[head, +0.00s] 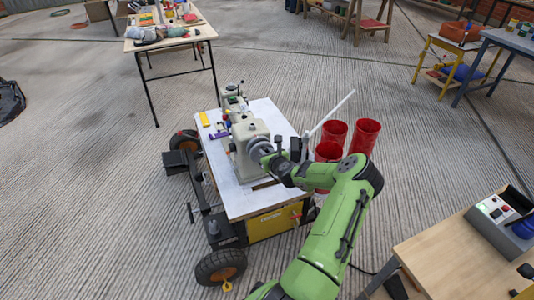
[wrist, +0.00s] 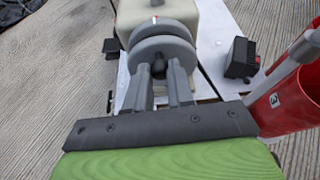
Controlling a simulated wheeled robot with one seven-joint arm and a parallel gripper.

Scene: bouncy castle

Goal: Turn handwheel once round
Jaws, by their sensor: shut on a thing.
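The grey handwheel (wrist: 162,42) sits on the front of a cream-coloured machine housing (head: 247,130) on a wheeled cart. In the wrist view it is a round disc seen nearly edge-on, with a small red and white mark near its top. My gripper (wrist: 159,76) has its two grey fingers on either side of a small dark knob (wrist: 158,68) at the wheel's near face and is shut on it. In the head view my gripper (head: 272,161) meets the handwheel (head: 260,149), and my wrist hides part of the wheel.
The cart's white top (head: 271,117) carries a yellow block (head: 204,119) and small coloured parts. A black box with a red button (wrist: 241,60) stands right of the wheel. Ribbed floor lies open left.

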